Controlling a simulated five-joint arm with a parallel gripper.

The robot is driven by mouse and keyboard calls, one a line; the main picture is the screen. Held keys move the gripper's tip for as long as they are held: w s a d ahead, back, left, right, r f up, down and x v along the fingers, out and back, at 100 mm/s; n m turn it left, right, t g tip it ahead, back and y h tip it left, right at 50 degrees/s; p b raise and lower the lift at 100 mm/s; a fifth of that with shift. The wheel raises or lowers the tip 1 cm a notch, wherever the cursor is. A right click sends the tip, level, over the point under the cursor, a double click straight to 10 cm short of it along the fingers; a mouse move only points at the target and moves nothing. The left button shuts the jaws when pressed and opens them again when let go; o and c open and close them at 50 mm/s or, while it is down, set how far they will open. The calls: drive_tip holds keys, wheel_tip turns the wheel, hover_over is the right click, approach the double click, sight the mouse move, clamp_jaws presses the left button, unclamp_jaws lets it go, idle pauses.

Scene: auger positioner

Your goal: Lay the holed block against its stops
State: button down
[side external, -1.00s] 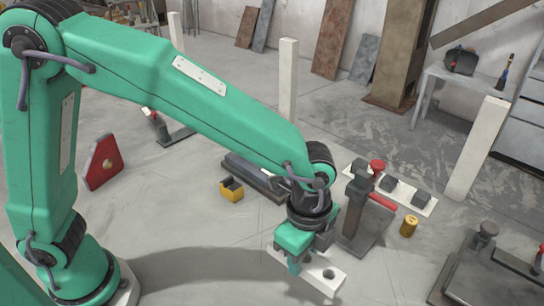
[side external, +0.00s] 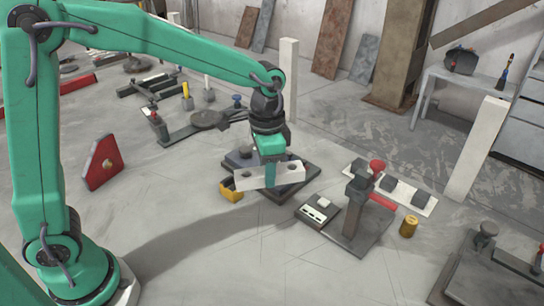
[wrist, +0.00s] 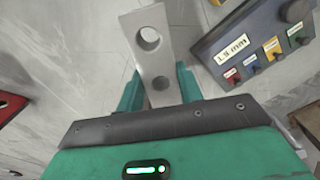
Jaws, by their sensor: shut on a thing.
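The holed block (side external: 248,182) is a pale bar. In the wrist view it (wrist: 152,28) shows two round holes, one larger near its far end and one between my fingers. My gripper (side external: 270,184) is shut across the block, and both green fingers show beside it in the wrist view (wrist: 159,85). In the side view the block is level in front of a dark plate (side external: 304,180), seemingly held above the surface. I cannot make out which parts are its stops.
A clamp fixture with a red handle (side external: 383,200) stands to the right, beside a small labelled block (side external: 320,211). A yellow box (side external: 231,192) is close to the block's left end. A brass cylinder (side external: 408,226) stands farther right.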

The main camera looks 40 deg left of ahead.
drive_tip(key=a+r+n, duration=0.3)
drive_tip(key=a+n, duration=0.3)
drive_tip(key=a, duration=0.5)
drive_tip(key=shift+w+a+n, duration=0.2)
drive_tip(key=shift+w+n, duration=0.1)
drive_tip(key=shift+w, duration=0.15)
drive_tip(key=shift+w, duration=0.1)
drive_tip(key=w+a+f+m, duration=0.2)
drive_tip(key=w+a+m, duration=0.2)
drive_tip(key=m, duration=1.4)
drive_tip(key=w+a+f+m, duration=0.2)
drive_tip(key=w+a+m, duration=0.2)
drive_tip(key=w+m, duration=0.6)
drive_tip(key=m, duration=0.8)
drive_tip(key=shift+a+f, duration=0.15)
drive_tip(key=shift+f, duration=0.2)
